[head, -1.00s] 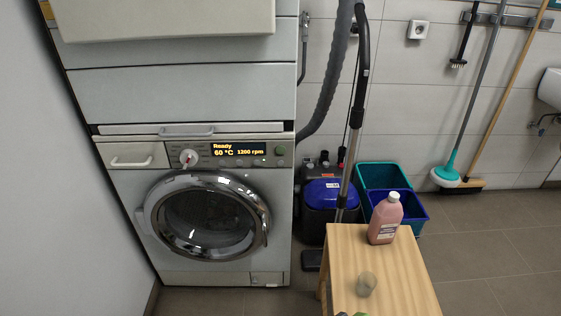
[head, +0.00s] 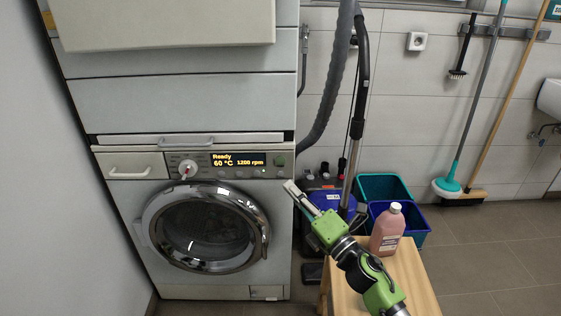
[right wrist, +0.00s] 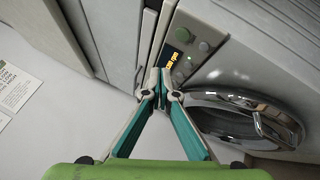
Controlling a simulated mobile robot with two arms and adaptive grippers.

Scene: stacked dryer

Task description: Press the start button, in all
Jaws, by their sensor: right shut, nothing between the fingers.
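The washing machine (head: 122,212) stands at the left with its round door shut. Its display (head: 238,160) reads "Ready, 60 °C, 1200 rpm". My right gripper (head: 290,186) is shut and empty, below and slightly right of that button in the head view. In the right wrist view its fingertips (right wrist: 160,84) meet just below the display, apart from the button in the picture. Exact depth is unclear. My left gripper is not in view.
A wooden stool (head: 412,284) with a pink bottle (head: 387,230) stands under my right arm. A vacuum hose (head: 330,90), a blue crate (head: 415,236) and a teal crate (head: 378,181) are behind. A white panel (head: 168,24) juts out above the machine.

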